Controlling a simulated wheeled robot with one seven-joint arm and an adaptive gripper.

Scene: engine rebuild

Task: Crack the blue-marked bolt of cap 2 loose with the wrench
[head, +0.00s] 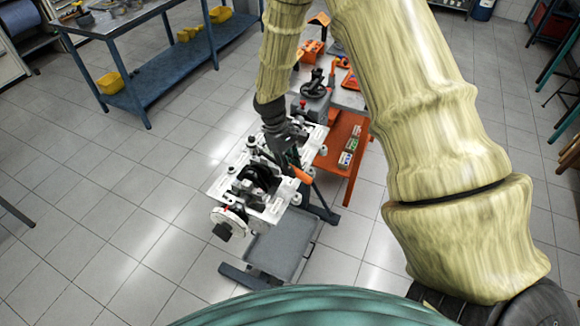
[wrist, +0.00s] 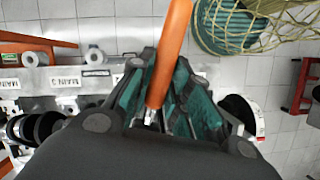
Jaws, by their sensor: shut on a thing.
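My gripper (head: 284,152) is over the engine block (head: 218,186) in the head view. In the wrist view my gripper (wrist: 162,64) is shut on the wrench, with its teal-lined fingers on either side of it. The wrench's orange handle (wrist: 171,45) sticks out past the fingers, and it also shows in the head view (head: 300,174). A plate marked MAIN 3 (wrist: 60,82) lies left of the gripper in the wrist view. I cannot make out cap 2 or a blue-marked bolt; the gripper covers part of the block.
The block is on a stand with a grey tray (head: 280,248) below. An orange cart (head: 345,150) holding parts stands close behind on the right. A blue workbench (head: 150,85) with yellow bins is at the back left. Tiled floor is clear at left.

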